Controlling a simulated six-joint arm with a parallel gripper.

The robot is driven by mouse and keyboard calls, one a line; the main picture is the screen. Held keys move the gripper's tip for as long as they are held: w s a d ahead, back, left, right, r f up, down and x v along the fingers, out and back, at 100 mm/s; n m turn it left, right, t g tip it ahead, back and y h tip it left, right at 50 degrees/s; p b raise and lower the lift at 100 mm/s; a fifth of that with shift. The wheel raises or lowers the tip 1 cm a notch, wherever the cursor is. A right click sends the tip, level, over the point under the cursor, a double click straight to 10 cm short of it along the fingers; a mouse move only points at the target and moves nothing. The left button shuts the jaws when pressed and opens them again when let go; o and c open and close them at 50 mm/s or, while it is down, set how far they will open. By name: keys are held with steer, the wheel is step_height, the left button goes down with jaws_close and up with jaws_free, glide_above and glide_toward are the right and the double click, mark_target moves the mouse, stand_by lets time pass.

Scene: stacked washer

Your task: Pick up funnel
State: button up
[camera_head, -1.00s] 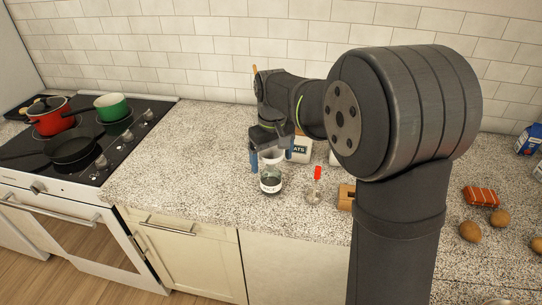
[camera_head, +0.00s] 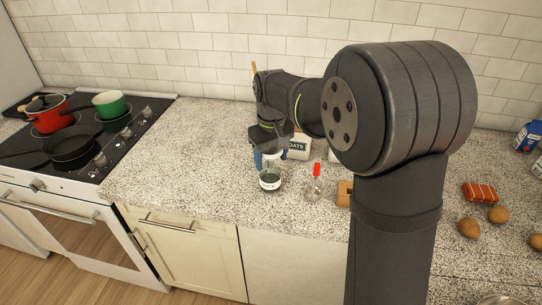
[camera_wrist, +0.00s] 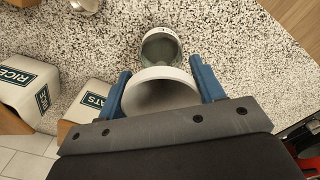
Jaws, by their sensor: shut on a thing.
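The white funnel (camera_wrist: 160,77) is between the two blue fingers of my gripper (camera_wrist: 160,72) in the wrist view, with its wide rim toward the camera. My gripper is shut on it from both sides. In the head view my gripper (camera_head: 269,158) is over the glass jar, and the funnel is mostly hidden behind the fingers and wrist. I cannot tell whether the spout is inside the jar.
An oats box (camera_head: 298,149) stands behind and right of the jar. A rice box (camera_wrist: 22,85) stands near it. A red-topped glass item (camera_head: 315,185) and a wooden block (camera_head: 344,193) are to the right. The counter (camera_head: 170,165) left of the jar is clear.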

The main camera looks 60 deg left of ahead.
steer(key=shift+r, duration=0.45)
step_height(320, 180, up, 3)
steer(key=shift+f, duration=0.1)
steer(key=w+d+r, duration=0.7)
steer(key=d+r, duration=0.2)
steer(key=r, duration=0.2)
steer(key=shift+w, duration=0.15)
steer(key=w+d+f+m, duration=0.3)
steer(key=w+d+f, duration=0.1)
steer(key=f, duration=0.3)
steer(key=w+d+f+m, duration=0.3)
steer(key=w+d+f, duration=0.1)
steer(key=f, duration=0.3)
steer(key=shift+f, duration=0.1)
